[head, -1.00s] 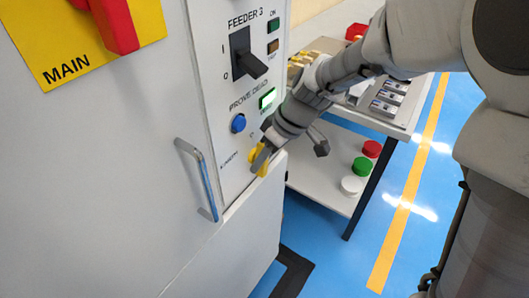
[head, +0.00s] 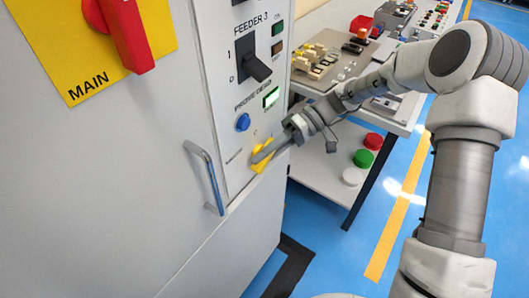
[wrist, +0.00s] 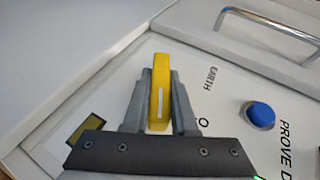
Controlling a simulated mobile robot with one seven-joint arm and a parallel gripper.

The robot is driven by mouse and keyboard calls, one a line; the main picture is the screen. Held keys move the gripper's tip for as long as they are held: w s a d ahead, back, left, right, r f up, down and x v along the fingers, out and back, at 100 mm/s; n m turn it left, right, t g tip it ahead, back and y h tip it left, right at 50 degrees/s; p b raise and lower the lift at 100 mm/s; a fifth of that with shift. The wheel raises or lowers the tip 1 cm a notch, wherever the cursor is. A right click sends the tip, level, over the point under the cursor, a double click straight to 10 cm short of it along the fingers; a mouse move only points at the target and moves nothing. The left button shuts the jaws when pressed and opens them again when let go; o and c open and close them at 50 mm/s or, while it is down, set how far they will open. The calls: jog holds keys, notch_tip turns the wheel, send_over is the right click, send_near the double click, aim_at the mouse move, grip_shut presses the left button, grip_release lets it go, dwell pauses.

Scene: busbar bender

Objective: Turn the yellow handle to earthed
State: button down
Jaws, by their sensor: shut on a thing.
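The yellow handle (head: 262,162) sits low on the white cabinet panel, right of a chrome pull handle. In the wrist view the yellow handle (wrist: 159,85) stands between the two grey fingers of my gripper (wrist: 160,76), which is shut on it. A white mark shows on its face at the end nearer the palm.
A blue button (head: 242,122), a lit green PROVE DEAD indicator (head: 271,98) and a black feeder switch (head: 256,67) are above the handle. The chrome pull (head: 211,178) is close left. A bench (head: 318,168) with coloured caps stands right. A red main handle (head: 130,35) is upper left.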

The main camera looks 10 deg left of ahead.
jog(key=m+g+y, duration=0.1)
jog(key=g+y, duration=0.2)
jog(key=shift+w+r+m+g, duration=0.1)
jog(key=shift+m+g, duration=0.2)
dwell(0.6)
jog(key=c, duration=0.7)
grip_release()
jog(key=v, duration=1.7)
jog(key=shift+w+d+f, duration=0.1)
jog(key=shift+d+f, duration=0.05)
jog(key=shift+f, duration=0.15)
